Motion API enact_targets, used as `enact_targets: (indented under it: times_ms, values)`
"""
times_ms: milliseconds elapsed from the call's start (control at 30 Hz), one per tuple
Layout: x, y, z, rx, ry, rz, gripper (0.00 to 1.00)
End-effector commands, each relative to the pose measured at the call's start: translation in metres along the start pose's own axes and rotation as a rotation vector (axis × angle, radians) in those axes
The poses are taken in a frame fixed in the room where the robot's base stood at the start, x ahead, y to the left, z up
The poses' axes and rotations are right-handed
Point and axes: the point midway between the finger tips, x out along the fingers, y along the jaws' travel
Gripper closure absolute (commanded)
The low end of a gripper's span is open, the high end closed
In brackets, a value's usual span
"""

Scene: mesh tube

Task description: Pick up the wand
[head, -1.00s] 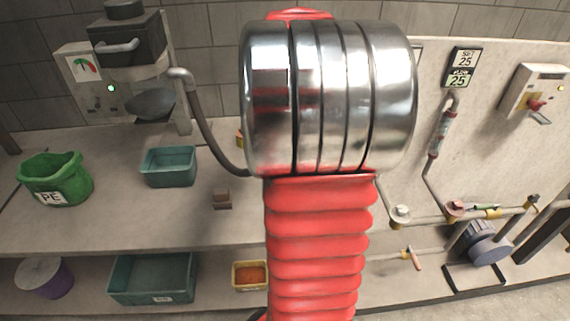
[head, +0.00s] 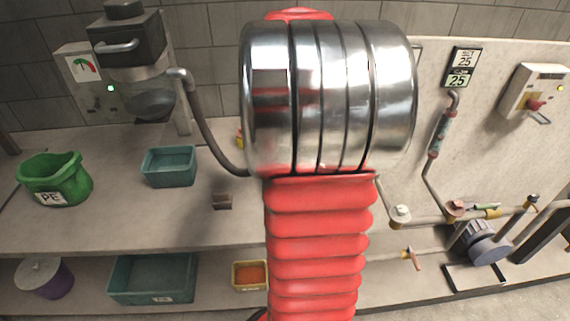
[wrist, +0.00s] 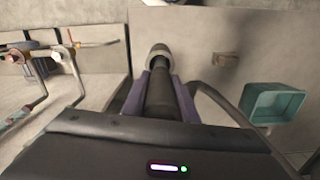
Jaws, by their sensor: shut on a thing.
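The wand (wrist: 160,98) is a dark cylinder with a pale rounded end, seen in the middle of the wrist view. My gripper (wrist: 160,80) has its two purple fingers along either side of the wand and is shut on it. In the head view my red and metal arm hides both the gripper and the wand. A grey hose (head: 205,130) runs down from the machine at the back left and passes behind my arm. Its curve also shows right of the gripper in the wrist view (wrist: 215,98).
A teal bin (head: 169,167), a green PE bucket (head: 55,178) and a small brown block (head: 222,201) stand on the bench (head: 110,222). More containers are on the lower shelf. Pipes and a blue pump (head: 485,243) are at the right. The bench front is mostly clear.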

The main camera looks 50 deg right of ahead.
Motion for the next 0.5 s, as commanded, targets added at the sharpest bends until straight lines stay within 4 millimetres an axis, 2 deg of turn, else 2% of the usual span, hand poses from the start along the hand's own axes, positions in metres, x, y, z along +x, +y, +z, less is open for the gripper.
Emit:
enact_targets:
  times_ms: [167,500]
  values:
    - [0.0000,-0.0002,0.0000,0.000,0.000,0.000,1.00]
    - [-0.0002,-0.0003,-0.0001,0.000,0.000,0.000,1.00]
